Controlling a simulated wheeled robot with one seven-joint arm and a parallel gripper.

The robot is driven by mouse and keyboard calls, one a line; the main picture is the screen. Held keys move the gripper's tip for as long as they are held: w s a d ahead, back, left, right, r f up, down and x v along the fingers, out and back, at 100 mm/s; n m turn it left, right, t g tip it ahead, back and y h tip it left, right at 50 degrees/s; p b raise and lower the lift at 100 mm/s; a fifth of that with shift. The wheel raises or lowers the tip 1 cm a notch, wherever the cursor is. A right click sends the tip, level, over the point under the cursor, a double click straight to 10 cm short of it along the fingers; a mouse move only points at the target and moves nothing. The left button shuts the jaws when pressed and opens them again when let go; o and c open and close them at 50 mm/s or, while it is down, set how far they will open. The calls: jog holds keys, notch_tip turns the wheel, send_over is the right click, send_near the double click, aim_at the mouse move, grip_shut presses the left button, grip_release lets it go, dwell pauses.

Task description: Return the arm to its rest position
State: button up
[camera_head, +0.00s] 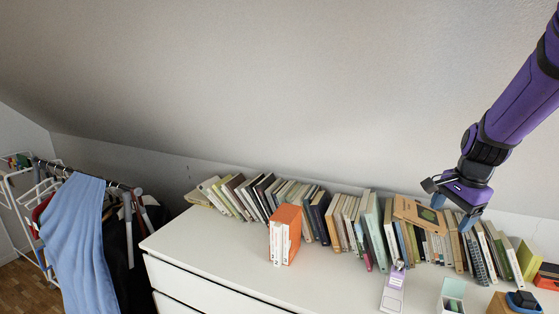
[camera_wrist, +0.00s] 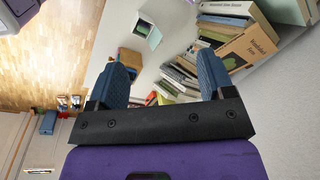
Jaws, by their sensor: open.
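My purple arm (camera_head: 520,97) reaches in from the upper right in the head view. My gripper (camera_head: 452,215) hangs at its end, in front of the right part of the book row. In the wrist view, the two blue fingers of my gripper (camera_wrist: 163,78) stand wide apart with nothing held between them. Books and the white dresser top show beyond the fingers. The white dresser (camera_head: 215,284) stands below, with drawer fronts on its left part. Whether a drawer is open is not visible.
A long row of books (camera_head: 340,217) leans along the sloped wall. An orange box file (camera_head: 286,235) stands in front of it. A small open teal-and-white box (camera_head: 451,296) is at the front right. A clothes rack with a blue garment (camera_head: 77,240) stands left.

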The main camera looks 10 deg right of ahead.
jog(key=s+a+r+n+t, duration=0.1)
jog(key=s+a+r+n, duration=0.6)
jog(key=s+a+n, duration=0.1)
jog(key=s+a+r+n+t, duration=0.2)
jog(key=s+a+r+n, duration=0.4)
jog(key=s+a, duration=0.3)
jog(key=shift+s+r+n, duration=0.35)
jog(key=shift+s+n, duration=0.45)
jog(key=shift+n, duration=0.1)
